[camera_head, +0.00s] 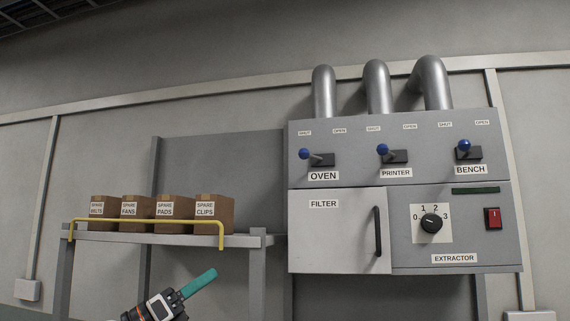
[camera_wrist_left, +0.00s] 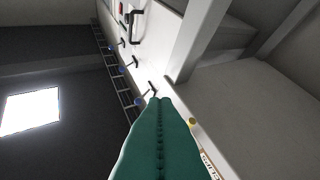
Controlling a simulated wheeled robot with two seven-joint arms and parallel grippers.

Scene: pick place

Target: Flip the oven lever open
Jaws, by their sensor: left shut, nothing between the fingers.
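The oven lever (camera_head: 304,154) has a blue knob on a short rod and a dark base, above the OVEN label on the grey panel (camera_head: 350,124). Its knob leans left, below the SHUT label (camera_head: 305,133); the OPEN label (camera_head: 340,131) is to the right. My left gripper (camera_head: 213,272), with teal fingers, is shut and empty, below and left of the lever, apart from it. In the left wrist view the shut teal fingers (camera_wrist_left: 160,101) point along the panel, where several blue-knobbed levers show small.
The printer lever (camera_head: 383,149) and bench lever (camera_head: 464,145) stand right of the oven lever. A shelf (camera_head: 180,238) with a yellow rail (camera_head: 150,221) and several labelled boxes is at left, above my gripper. The filter door's black handle (camera_head: 377,231) sticks out below.

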